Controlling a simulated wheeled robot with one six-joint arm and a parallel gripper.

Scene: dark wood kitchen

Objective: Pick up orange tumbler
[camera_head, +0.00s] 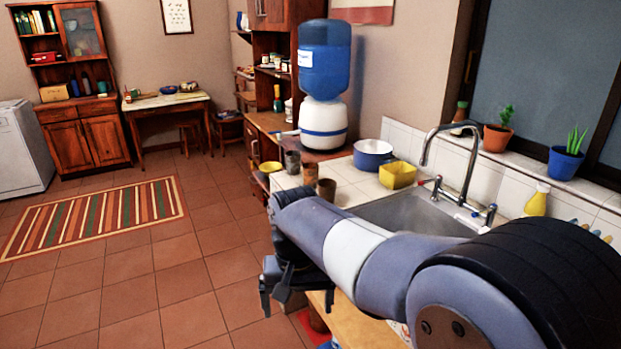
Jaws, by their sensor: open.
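I cannot make out a clearly orange tumbler. Several small cups stand at the left end of the tiled counter: a grey one (292,162), a brown one (309,174) and a brownish one (326,190) nearest my arm. The brown tones could be a dull orange, but I cannot tell. My gripper (290,290) is open and hangs pointing down in front of the counter's left edge, nearer to me than the cups and lower in the picture. I see nothing held between its fingers. My arm hides part of the counter front.
A yellow bowl (270,167), a blue pot (373,155) and a yellow container (398,176) stand on or by the counter. A sink (415,212) with a tall tap (468,170) lies to the right. The tiled floor (215,260) at left is clear, with a striped rug (95,215).

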